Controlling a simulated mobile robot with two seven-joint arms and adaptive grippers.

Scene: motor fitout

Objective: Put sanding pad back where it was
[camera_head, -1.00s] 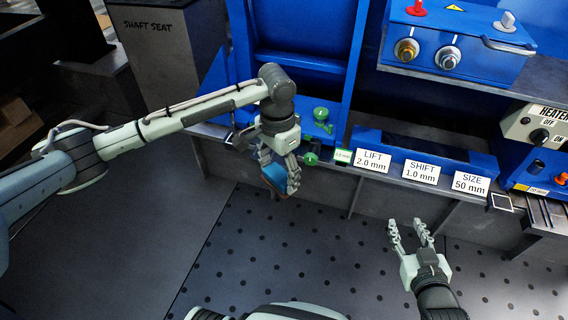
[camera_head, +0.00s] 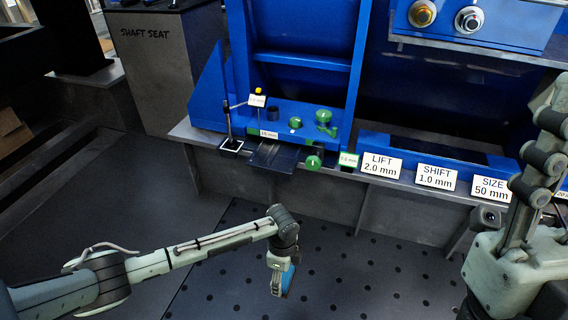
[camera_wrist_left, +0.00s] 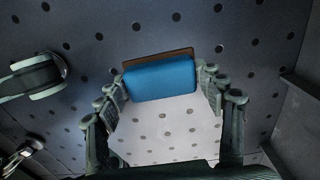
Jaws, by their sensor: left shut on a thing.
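The sanding pad (camera_head: 289,279) is a blue block, with a thin brown layer along one edge in the left wrist view (camera_wrist_left: 160,78). My left gripper (camera_head: 281,284) is shut on it, with a finger at each end of the pad in the left wrist view. It holds the pad over the dark perforated floor, in front of the bench and apart from it. My right gripper (camera_head: 540,165) is large and close at the right edge of the head view. Part of it is cut off, so its opening is unclear.
A grey bench (camera_head: 372,183) with blue fixtures runs across the back. It carries a dark flat plate (camera_head: 272,156), a thin stand (camera_head: 228,125), green knobs (camera_head: 324,116) and a LIFT label (camera_head: 380,165). A SHAFT SEAT cabinet (camera_head: 165,75) stands at left. The floor in front is clear.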

